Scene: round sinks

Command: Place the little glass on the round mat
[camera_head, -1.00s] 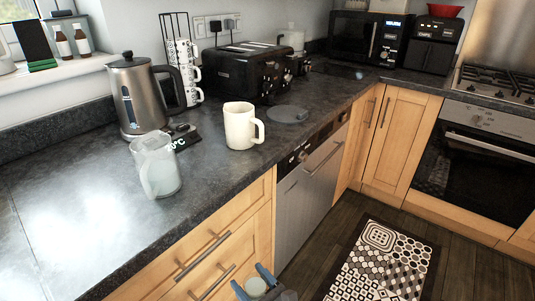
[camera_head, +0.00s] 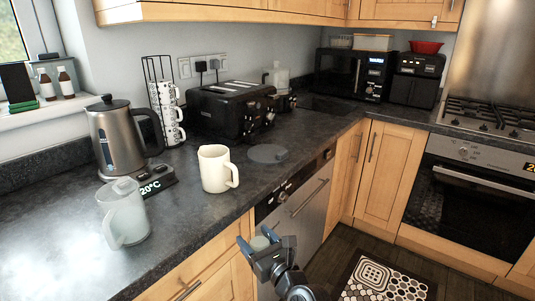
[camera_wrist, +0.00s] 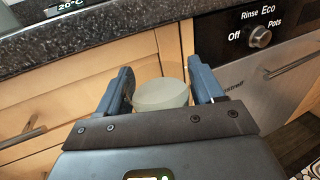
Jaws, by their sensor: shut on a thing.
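My gripper (camera_head: 267,255) is shut on the little glass (camera_head: 259,243), a small pale translucent cup. It holds the glass in front of the cupboards, below the worktop edge. In the wrist view the little glass (camera_wrist: 162,95) stands between the two blue-grey fingers of my gripper (camera_wrist: 164,90); its lower part is hidden by the gripper body. The round mat (camera_head: 266,153) is a flat grey disc on the dark worktop, right of the cream mug and beyond my gripper. A small dark object lies at its right edge.
The cream mug (camera_head: 215,169) stands left of the mat, close to it. A glass jug (camera_head: 124,213), a kettle (camera_head: 118,140), a mug rack (camera_head: 167,112) and a black toaster (camera_head: 228,110) stand on the worktop (camera_head: 190,215). The worktop's front edge lies between my gripper and the mat.

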